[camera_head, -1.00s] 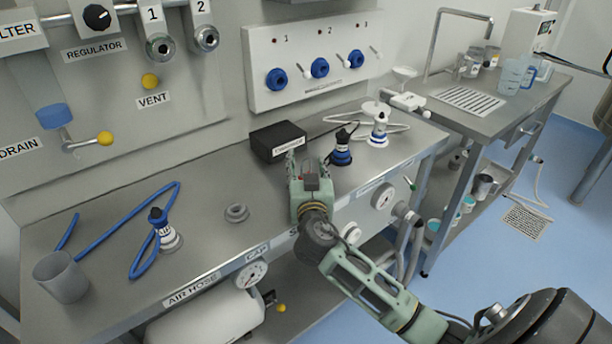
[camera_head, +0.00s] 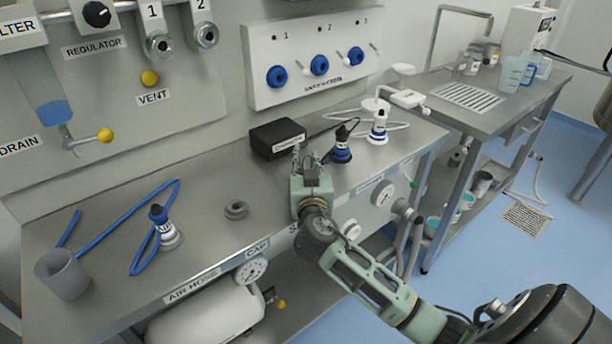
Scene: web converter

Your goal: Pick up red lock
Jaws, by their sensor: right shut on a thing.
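My right gripper (camera_head: 309,160) is over the bench, in front of the black box and left of a blue-and-white fitting. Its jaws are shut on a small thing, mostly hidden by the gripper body. A small reddish patch showed between the fingers a second ago, which fits the red lock. No red lock shows clearly now. I cannot tell whether the held thing touches the bench. My left gripper is not in view.
The black box (camera_head: 277,139) and blue-and-white fitting (camera_head: 341,149) are close to the gripper. The bench's middle is fairly clear.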

